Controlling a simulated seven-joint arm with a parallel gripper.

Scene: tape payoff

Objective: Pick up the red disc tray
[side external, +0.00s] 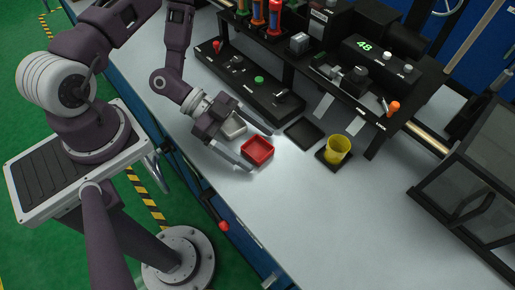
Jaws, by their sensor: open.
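The red disc tray (258,151) is a small square open tray. It sits on the grey bench top, left of the yellow cup. My gripper (258,150) is open, with its fingers pointing down and to the right. One finger shows on the near left side of the red tray and the other on its far right side. I cannot tell whether either finger touches it. The tray looks empty.
A black square pad (304,133) and a yellow cup (338,150) on a dark base stand to the right. A black control panel (250,83) and shelf stand behind. The front bench is clear.

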